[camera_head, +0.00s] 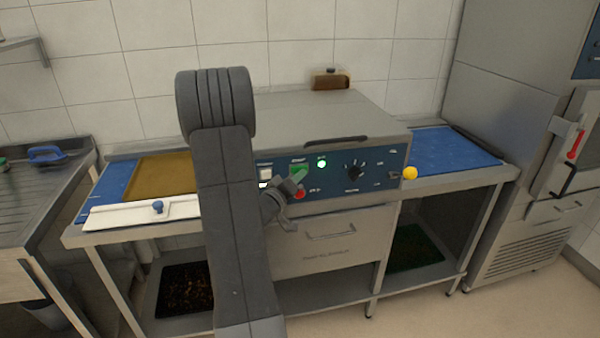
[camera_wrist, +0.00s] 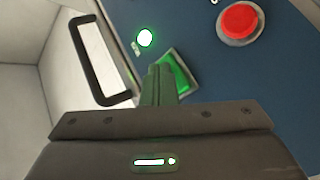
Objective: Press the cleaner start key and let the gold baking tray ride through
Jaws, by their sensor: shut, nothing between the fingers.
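The tray cleaner (camera_head: 330,115) is a grey box with a blue control panel (camera_head: 378,172). Its green start key (camera_head: 299,168) sits beside a lit green lamp (camera_head: 322,164), above a red button (camera_head: 299,194). In the wrist view the green key (camera_wrist: 181,72), lit lamp (camera_wrist: 145,38) and red button (camera_wrist: 240,20) show close up. My gripper (camera_wrist: 160,70) is shut and empty, its fingertips at the green key; I cannot tell whether they touch it. The gold baking tray (camera_head: 160,180) lies on the blue infeed belt (camera_head: 112,180) left of the cleaner, partly hidden by my arm.
A white guide with a blue knob (camera_head: 157,207) runs along the infeed's front. The blue outfeed belt (camera_head: 450,148) at right is clear. A yellow knob (camera_head: 410,173) sticks out at the panel's right end. A sink counter (camera_head: 40,190) stands left, a steel cabinet (camera_head: 500,110) right.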

